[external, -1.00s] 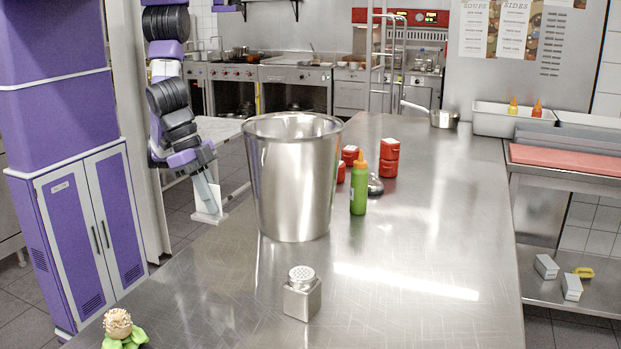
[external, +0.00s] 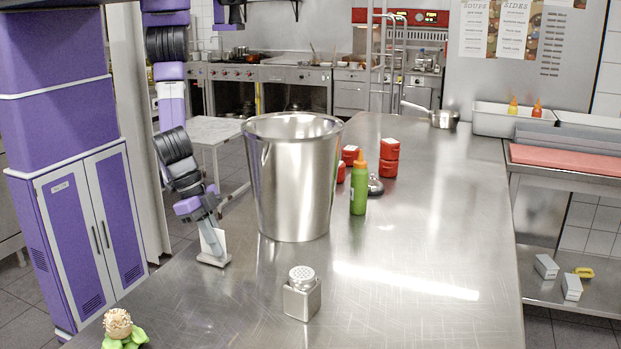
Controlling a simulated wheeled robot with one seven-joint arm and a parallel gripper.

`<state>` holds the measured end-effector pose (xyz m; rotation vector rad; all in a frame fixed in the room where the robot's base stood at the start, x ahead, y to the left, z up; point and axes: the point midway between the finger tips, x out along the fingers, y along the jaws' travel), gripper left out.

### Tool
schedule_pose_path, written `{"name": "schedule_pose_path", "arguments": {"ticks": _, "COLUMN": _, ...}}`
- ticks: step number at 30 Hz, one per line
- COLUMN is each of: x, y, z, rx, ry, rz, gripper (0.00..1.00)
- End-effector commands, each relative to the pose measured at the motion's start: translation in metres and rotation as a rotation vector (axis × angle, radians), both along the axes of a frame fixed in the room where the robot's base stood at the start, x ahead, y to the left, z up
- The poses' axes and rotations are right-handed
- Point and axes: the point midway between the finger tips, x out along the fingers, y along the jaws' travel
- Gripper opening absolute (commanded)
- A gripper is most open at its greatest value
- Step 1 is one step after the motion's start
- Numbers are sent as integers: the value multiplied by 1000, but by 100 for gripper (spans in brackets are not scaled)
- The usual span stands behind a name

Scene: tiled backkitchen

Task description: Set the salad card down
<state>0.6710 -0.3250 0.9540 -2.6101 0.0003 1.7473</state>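The salad card (external: 208,242) is a small white card upright on a pale flat foot. It is at the table's left edge, left of the big steel bucket. My gripper (external: 214,228) reaches down to it from above, with its fingers at the card's upper part, and appears shut on it. The card's foot is at or just above the steel table (external: 400,250); I cannot tell whether it touches. The card's print does not show.
The tall steel bucket (external: 292,190) stands close to the right of my gripper. A steel shaker (external: 302,295), a green bottle (external: 359,190) and red containers (external: 389,158) are on the table. A small green-leaved item (external: 122,330) is at the front left.

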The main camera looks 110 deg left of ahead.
Motion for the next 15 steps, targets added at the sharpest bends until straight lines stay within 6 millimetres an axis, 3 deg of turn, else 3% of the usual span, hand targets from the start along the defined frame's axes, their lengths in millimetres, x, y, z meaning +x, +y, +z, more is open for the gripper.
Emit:
{"name": "schedule_pose_path", "arguments": {"ticks": 12, "x": 0, "y": 0, "z": -6, "rx": 0, "ry": -1, "rz": 1, "gripper": 0}}
{"name": "schedule_pose_path", "arguments": {"ticks": 15, "x": 0, "y": 0, "z": -6, "rx": 0, "ry": -1, "rz": 1, "gripper": 21}}
